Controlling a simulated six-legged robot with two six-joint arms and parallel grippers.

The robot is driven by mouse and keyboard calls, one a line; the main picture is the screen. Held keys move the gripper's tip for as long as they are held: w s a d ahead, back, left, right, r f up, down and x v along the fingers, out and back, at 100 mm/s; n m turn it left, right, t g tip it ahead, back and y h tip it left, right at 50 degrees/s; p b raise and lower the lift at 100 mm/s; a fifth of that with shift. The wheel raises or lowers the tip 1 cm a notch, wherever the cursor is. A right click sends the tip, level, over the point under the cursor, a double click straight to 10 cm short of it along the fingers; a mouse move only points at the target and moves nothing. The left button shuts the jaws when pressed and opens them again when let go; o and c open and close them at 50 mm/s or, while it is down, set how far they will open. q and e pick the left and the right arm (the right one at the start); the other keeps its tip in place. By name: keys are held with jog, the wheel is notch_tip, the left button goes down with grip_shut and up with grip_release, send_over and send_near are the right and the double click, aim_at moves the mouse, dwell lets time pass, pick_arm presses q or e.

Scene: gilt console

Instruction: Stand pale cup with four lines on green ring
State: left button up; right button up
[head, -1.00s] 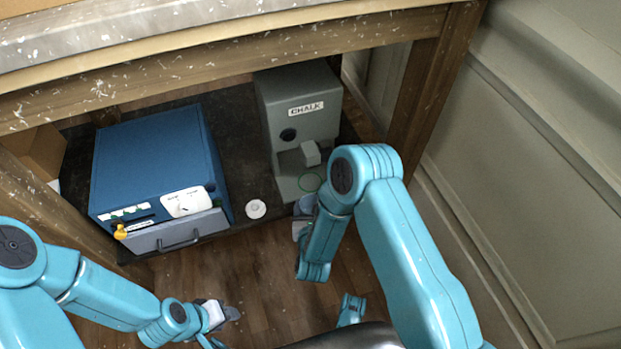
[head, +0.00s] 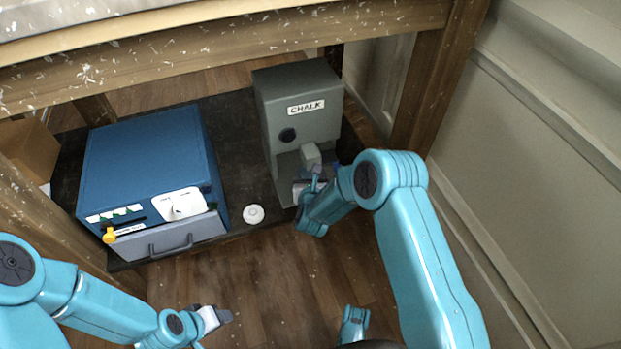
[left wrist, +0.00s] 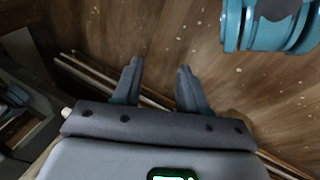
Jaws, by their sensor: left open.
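My right gripper (head: 324,173) reaches into the bay of the grey machine marked CHALK (head: 277,106). My arm and wrist cover much of it, and I cannot tell whether its fingers are open or hold a cup. The green ring on the machine's base is hidden behind this gripper. I cannot make out a pale cup with four lines. My left gripper (head: 224,316) is low over the floor at the left, away from the machine. In the left wrist view its two fingers (left wrist: 159,72) stand apart with nothing between them.
A blue box machine (head: 148,160) with a grey drawer (head: 172,240) and a yellow knob (head: 109,236) stands left on the dark shelf (head: 240,150). A small white round thing (head: 253,214) lies between the machines. Wooden table legs and a rail frame the space.

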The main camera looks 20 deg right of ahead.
jog(key=shift+f, duration=0.1)
jog(key=o, duration=1.2)
pick_arm(q)
jog(key=s+r+g+p, duration=0.1)
jog(key=s+r+p, duration=0.2)
jog(key=r+p, duration=0.2)
jog(key=shift+s+d, duration=0.4)
pick_arm(e)
jog(key=shift+v, duration=6.1)
jog(key=shift+w, duration=0.1)
